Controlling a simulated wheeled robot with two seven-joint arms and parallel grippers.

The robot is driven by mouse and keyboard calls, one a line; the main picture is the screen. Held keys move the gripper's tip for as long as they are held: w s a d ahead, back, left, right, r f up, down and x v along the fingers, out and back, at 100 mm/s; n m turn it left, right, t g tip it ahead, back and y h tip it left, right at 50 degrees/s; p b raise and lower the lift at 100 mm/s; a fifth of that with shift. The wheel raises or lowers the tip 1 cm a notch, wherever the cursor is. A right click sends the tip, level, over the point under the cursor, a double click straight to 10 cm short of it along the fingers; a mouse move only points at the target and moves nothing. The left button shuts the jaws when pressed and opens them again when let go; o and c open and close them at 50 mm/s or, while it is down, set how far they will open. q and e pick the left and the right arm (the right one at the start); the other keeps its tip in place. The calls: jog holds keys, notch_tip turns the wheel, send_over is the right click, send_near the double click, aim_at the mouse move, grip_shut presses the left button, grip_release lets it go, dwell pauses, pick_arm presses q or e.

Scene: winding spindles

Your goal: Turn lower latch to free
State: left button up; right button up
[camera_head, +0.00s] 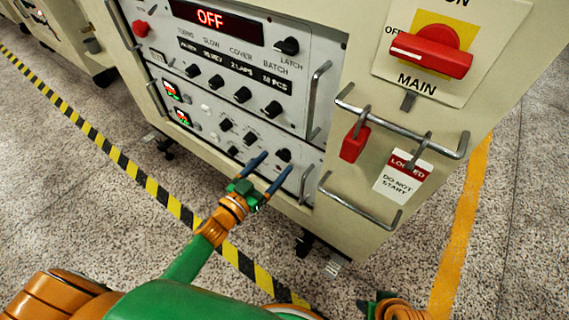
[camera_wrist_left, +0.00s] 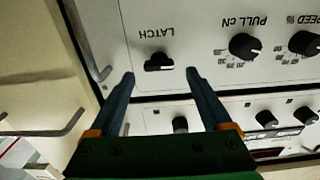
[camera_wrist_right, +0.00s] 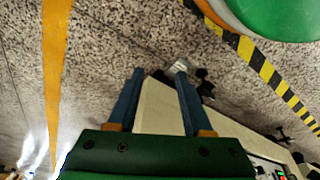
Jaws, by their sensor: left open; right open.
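The lower latch is a small black bar knob (camera_wrist_left: 159,62) with an upside-down LATCH label beside it in the left wrist view. Its bar lies roughly across that picture. In the head view it is the dark knob (camera_head: 284,155) at the right end of the lower panel. My left gripper (camera_head: 278,160) is open in front of that panel. In the left wrist view its fingertips (camera_wrist_left: 160,73) stand on either side of the knob, with space at each side. My right gripper (camera_wrist_right: 159,72) is open and empty, low beside the cabinet.
An upper panel has an OFF display (camera_head: 210,18) and another latch knob (camera_head: 288,46). Metal handles (camera_head: 318,100) stick out at right. A red padlock (camera_head: 355,143) and a LOCKED tag (camera_head: 403,175) hang from a rail (camera_head: 400,127) below the red main switch (camera_head: 432,52).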

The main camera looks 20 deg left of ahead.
aim_at(284, 155)
pick_arm(q)
jog(key=shift+x, duration=1.15)
grip_shut()
pick_arm(e)
jog(key=shift+v, duration=0.8)
